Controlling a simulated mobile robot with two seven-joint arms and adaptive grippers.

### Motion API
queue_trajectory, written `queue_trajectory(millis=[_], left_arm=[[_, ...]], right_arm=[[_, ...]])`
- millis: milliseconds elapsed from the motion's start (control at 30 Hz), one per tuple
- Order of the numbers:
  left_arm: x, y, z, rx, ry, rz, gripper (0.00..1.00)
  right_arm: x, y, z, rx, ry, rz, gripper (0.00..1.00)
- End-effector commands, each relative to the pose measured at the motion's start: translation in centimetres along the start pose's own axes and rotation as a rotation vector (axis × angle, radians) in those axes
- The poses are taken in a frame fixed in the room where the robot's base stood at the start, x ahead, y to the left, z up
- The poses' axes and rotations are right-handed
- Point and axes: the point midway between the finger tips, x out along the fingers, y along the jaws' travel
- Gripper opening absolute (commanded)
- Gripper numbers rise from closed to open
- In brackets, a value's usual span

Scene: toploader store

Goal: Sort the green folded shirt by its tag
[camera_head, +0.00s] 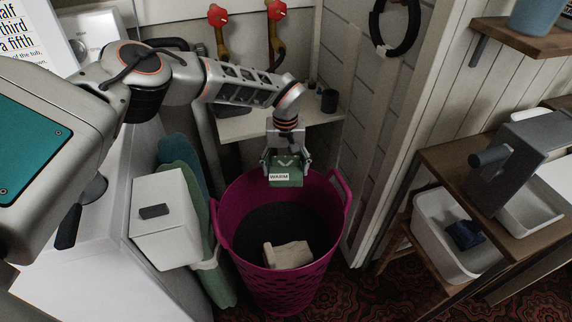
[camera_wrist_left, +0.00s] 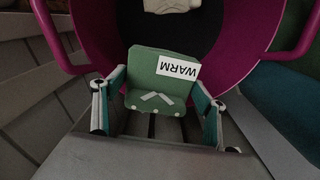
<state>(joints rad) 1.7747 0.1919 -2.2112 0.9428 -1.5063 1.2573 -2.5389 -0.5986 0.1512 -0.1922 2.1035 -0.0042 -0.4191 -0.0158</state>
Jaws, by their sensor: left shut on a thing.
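The green folded shirt (camera_head: 287,171) has a white tag reading "WARM". My left gripper (camera_head: 285,160) is shut on it and holds it over the back rim of a magenta basket (camera_head: 232,206). In the left wrist view the shirt (camera_wrist_left: 158,90) sits between the two fingers of my left gripper (camera_wrist_left: 160,100), with the tag at its upper right. The basket (camera_wrist_left: 255,30) lies beyond it, with a cream folded cloth (camera_head: 288,255) on its dark bottom. My right gripper is not in view.
A white bin (camera_head: 450,262) holding a dark blue cloth (camera_head: 465,234) stands on the right shelf unit. A white lidded box (camera_head: 165,238) and green and teal padded things (camera_head: 180,150) stand left of the basket. A slatted wall (camera_head: 360,130) is close behind on the right.

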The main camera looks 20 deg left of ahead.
Motion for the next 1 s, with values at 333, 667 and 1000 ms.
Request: queue_trajectory(millis=[333, 667, 1000], left_arm=[[4.3, 0.0, 0.2, 0.000, -0.006, -0.001, 0.45], [8.0, -0.1, 0.2, 0.001, -0.006, -0.002, 0.45], [11.6, 0.0, 0.2, 0.000, -0.007, -0.001, 0.45]], right_arm=[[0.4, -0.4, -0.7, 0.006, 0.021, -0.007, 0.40], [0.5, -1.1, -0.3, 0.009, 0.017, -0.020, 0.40], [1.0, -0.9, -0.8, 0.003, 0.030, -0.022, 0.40]])
